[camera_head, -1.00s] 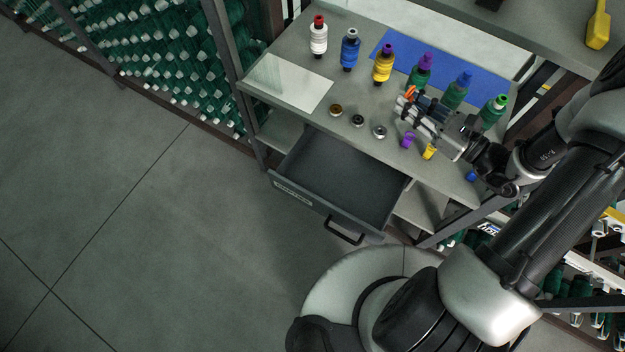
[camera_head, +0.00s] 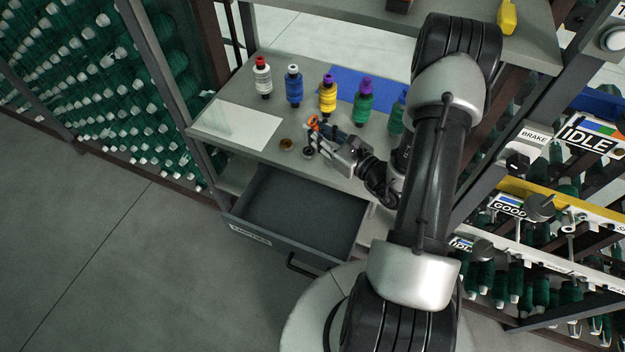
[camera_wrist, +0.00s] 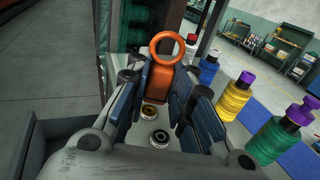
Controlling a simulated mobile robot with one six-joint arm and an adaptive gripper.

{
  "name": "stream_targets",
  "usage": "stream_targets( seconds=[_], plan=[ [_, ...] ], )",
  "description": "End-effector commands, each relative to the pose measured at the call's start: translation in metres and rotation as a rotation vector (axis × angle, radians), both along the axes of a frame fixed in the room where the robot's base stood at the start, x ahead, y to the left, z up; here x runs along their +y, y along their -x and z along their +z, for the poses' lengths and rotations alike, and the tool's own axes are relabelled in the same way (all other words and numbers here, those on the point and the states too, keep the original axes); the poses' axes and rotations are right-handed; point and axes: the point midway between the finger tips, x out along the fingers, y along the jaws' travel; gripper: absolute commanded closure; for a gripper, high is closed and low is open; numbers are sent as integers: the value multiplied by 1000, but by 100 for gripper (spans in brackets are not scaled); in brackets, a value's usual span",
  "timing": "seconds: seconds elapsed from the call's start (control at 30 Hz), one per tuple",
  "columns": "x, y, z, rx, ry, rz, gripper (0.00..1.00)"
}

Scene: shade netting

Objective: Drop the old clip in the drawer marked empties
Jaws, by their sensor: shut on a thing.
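My gripper (camera_head: 318,130) is shut on an orange clip (camera_wrist: 160,75) with a ring at its top; only a bit of its orange shows in the head view (camera_head: 313,123). The gripper is above the grey table, near the small round parts. An open grey drawer (camera_head: 248,243) sticks out under the table, below and to the left of the gripper. It looks empty inside. Its front carries a white label, too small to read. A dark drawer edge also shows at the left of the wrist view (camera_wrist: 45,128).
Several spools, including a white one (camera_head: 263,78) and a yellow one (camera_head: 328,97), stand along the back of the table. A brass ring (camera_head: 287,145) lies near the gripper. A pale sheet (camera_head: 238,122) lies at the left. Racks of green bobbins flank the table.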

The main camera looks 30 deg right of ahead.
Motion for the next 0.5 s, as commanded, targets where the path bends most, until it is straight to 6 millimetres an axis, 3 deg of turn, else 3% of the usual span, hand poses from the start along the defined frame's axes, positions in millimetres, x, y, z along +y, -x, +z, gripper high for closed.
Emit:
stream_targets(
  seconds=[0.03, 0.2, 0.33, 0.5],
  plan=[
    [1, 0, -21, 3, -4, 1, 95],
    [1, 0, -66, 2, -4, 3, 95],
    [1, 0, -92, 2, -2, 3, 95],
    [1, 0, -106, 0, -1, 4, 95]
  ],
)
